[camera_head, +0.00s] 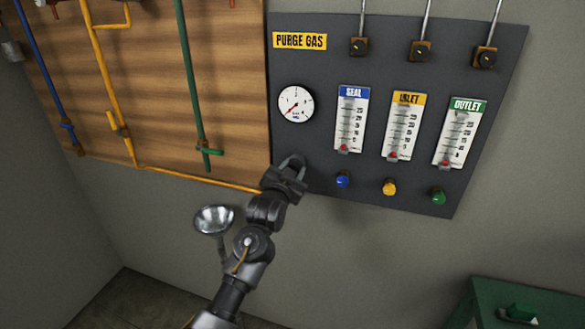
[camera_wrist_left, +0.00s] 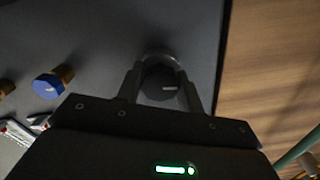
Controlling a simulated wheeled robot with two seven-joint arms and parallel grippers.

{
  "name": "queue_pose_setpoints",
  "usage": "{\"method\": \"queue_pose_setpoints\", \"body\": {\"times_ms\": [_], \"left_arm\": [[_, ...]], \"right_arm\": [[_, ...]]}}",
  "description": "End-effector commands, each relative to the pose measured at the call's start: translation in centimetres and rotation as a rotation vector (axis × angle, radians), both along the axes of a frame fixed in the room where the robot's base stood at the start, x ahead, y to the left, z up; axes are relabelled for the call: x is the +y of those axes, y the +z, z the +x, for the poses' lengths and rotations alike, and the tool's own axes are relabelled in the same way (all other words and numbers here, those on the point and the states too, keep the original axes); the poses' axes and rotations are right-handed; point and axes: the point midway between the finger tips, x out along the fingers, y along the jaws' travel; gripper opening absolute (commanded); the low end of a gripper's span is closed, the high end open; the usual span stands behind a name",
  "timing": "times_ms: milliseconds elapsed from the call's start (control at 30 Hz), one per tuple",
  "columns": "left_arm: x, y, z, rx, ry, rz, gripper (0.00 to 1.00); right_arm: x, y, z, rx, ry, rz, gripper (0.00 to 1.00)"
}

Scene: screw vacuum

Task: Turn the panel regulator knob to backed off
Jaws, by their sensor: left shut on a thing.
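The panel regulator knob (camera_wrist_left: 160,84) is a dark round knob with a pale pointer mark, low on the left of the grey panel (camera_head: 330,60). In the wrist view it sits between the two fingers of my left gripper (camera_wrist_left: 161,75), which is shut on it. In the head view my left gripper (camera_head: 291,165) covers the knob. A round gauge (camera_head: 296,104) with a red needle pointing to the lower left is above the gripper. My right gripper is not in view.
Blue (camera_head: 342,180), yellow (camera_head: 389,187) and green (camera_head: 438,196) knobs are in a row right of my gripper, under three flow meters. A wooden board (camera_head: 140,80) with pipes is to the left. A green table (camera_head: 530,300) stands at lower right.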

Motion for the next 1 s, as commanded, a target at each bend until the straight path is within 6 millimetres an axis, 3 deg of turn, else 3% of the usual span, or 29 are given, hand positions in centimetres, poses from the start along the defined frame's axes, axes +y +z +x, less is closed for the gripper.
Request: {"method": "queue_pose_setpoints", "body": {"times_ms": [333, 867, 900, 1000], "left_arm": [[-0.04, -0.09, -0.02, 0.044, 0.0, -0.129, 0.14], [-0.05, -0.14, -0.03, 0.052, -0.001, -0.151, 0.14], [-0.05, -0.14, -0.03, 0.052, -0.001, -0.151, 0.38], [-0.05, -0.13, -0.03, 0.052, 0.0, -0.151, 0.51]], "right_arm": [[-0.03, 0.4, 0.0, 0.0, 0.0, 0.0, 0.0], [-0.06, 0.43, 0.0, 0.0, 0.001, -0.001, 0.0], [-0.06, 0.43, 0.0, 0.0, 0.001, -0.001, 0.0], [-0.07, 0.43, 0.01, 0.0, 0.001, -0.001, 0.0]]}}
